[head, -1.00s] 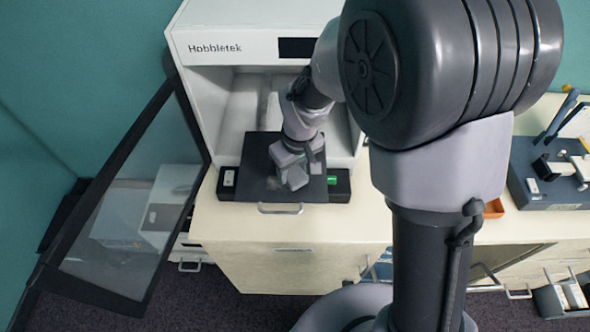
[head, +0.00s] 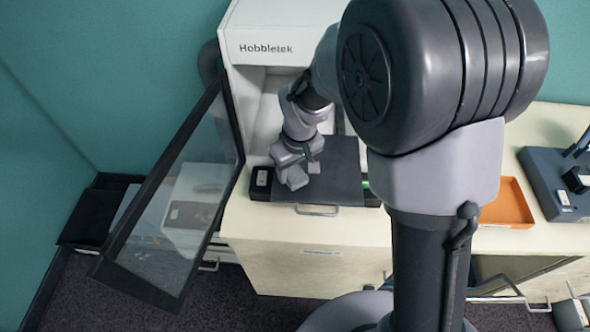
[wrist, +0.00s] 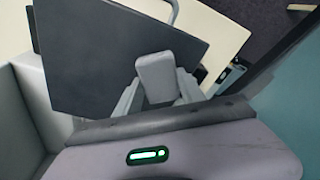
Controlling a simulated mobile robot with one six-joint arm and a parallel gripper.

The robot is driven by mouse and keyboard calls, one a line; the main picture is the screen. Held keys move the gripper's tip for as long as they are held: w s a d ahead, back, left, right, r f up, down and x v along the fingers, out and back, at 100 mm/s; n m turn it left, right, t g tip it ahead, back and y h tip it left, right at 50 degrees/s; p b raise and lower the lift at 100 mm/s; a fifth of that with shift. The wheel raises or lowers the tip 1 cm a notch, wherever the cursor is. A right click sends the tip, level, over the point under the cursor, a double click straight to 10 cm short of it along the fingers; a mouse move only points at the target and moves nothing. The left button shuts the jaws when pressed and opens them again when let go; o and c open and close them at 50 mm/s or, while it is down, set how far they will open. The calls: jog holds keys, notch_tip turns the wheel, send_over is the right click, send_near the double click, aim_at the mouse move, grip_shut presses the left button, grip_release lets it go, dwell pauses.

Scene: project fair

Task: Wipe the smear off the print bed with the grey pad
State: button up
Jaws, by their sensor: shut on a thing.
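The print bed (head: 340,180) is a dark flat plate with a metal front handle, at the front of the white Hobbletek printer (head: 250,85). It also shows in the wrist view (wrist: 100,55). My gripper (head: 297,172) is over the left part of the bed. It is shut on the grey pad (wrist: 155,75), a small rounded block, which points down at the bed near its edge. I cannot tell whether the pad touches the surface. I can make out no smear on the bare part of the bed; the gripper and pad hide some of it.
The printer's glazed door (head: 175,200) stands open at the left. An orange tray (head: 508,203) and a dark blue-grey device (head: 550,185) are to the right on the pale counter (head: 300,232). My arm hides part of the counter.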

jog(key=shift+a, duration=0.4)
notch_tip(320, 180, up, 4)
jog(key=p, duration=0.3)
jog(key=shift+d+r, duration=0.15)
jog(key=shift+r+p, duration=0.55)
jog(key=shift+r, duration=0.15)
jog(key=shift+r+p, duration=0.9)
jog(key=shift+r, duration=0.35)
jog(key=shift+f, duration=0.1)
